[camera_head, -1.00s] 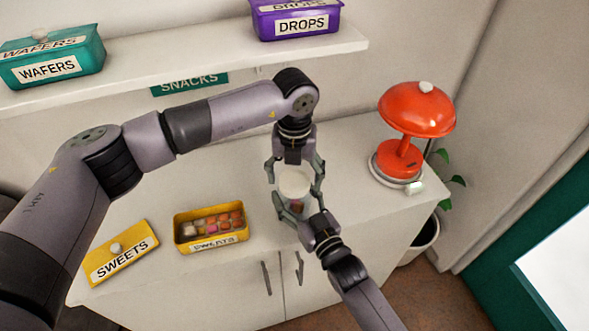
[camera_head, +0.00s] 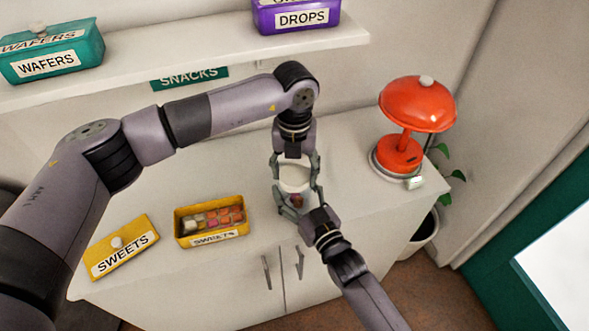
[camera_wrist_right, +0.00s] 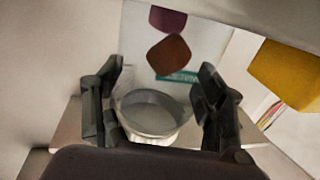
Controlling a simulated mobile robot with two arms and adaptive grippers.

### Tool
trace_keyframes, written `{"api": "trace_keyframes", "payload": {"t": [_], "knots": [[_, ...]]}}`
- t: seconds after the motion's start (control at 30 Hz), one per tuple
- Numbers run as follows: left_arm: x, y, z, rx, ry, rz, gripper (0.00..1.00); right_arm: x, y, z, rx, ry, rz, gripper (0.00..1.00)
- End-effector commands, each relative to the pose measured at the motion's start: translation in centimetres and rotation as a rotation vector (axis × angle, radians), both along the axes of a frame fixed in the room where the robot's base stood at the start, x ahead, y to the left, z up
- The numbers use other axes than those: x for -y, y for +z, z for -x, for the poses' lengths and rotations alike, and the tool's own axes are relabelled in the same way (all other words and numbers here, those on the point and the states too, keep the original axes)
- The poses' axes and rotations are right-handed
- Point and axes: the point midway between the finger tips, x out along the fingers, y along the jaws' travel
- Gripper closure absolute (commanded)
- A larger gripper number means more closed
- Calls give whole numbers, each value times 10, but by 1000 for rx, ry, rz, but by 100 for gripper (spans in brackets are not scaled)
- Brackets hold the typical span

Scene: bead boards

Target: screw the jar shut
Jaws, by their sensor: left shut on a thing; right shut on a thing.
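My left gripper (camera_head: 295,170) comes from above and is shut on the lid. My right gripper (camera_head: 296,196) comes from the front and is shut around the jar. In the right wrist view, its two dark fingers (camera_wrist_right: 160,95) flank the jar, a pale grey ring shows between them, and a brown sweet (camera_wrist_right: 169,56) shows beyond. The fingers hide much of the jar, and I cannot tell how tightly the lid sits.
An open yellow sweets tin (camera_head: 210,227) and its lid (camera_head: 122,250) lie left of the jar. A red lamp (camera_head: 417,105) stands at the counter's right end. Above is a shelf (camera_head: 190,58) with a teal wafers tin (camera_head: 50,58) and purple drops tin (camera_head: 297,16).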

Motion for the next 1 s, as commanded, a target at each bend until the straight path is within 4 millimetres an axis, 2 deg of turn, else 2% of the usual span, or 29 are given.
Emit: {"api": "trace_keyframes", "payload": {"t": [0.17, 0.6, 0.7, 0.87, 0.9, 1.0], "knots": [[0, 0, 0, 2, -135, 0, 76, 0, 0, 0, 1, 1, 0, 100], [0, -1, 0, 2, -1101, 1, 76, -1, 0, 0, 1, 1, 0, 100], [0, -1, 0, 2, -1267, 1, 76, -1, 0, 0, 1, 1, 0, 100], [0, -1, 0, 1, -1278, 2, 76, -1, 0, 0, 1, 1, 0, 100], [0, -1, 0, 1, -1278, 2, 40, -1, 0, 0, 1, 1, 0, 100], [0, -1, 0, 1, -1277, 2, 34, -1, 0, 0, 1, 1, 0, 100]]}}
